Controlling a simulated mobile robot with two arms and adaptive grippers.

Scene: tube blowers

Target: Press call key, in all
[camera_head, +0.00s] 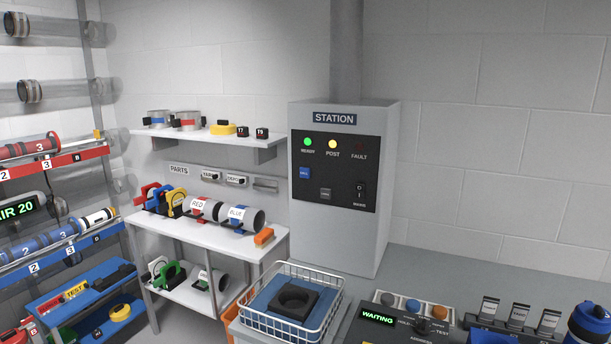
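The grey station cabinet (378,200) stands against the back wall with a dark front panel (350,150). A blue square key (304,173) sits at the panel's left, and a grey square key (325,194) sits lower right of it. Their small lettering is too blurred to read surely, so I cannot tell which is the call key. The green ready lamp (307,142) and yellow post lamp (333,144) are lit; the fault lamp (359,146) is dark. Neither gripper is in view.
A wire basket (254,325) with a dark block stands below the cabinet. Beside it, a console display (378,317) reads WAITING, near several round buttons. Labelled holders (518,314) and a blue cylinder (590,324) are at right. A parts table (200,231) and tube racks fill the left.

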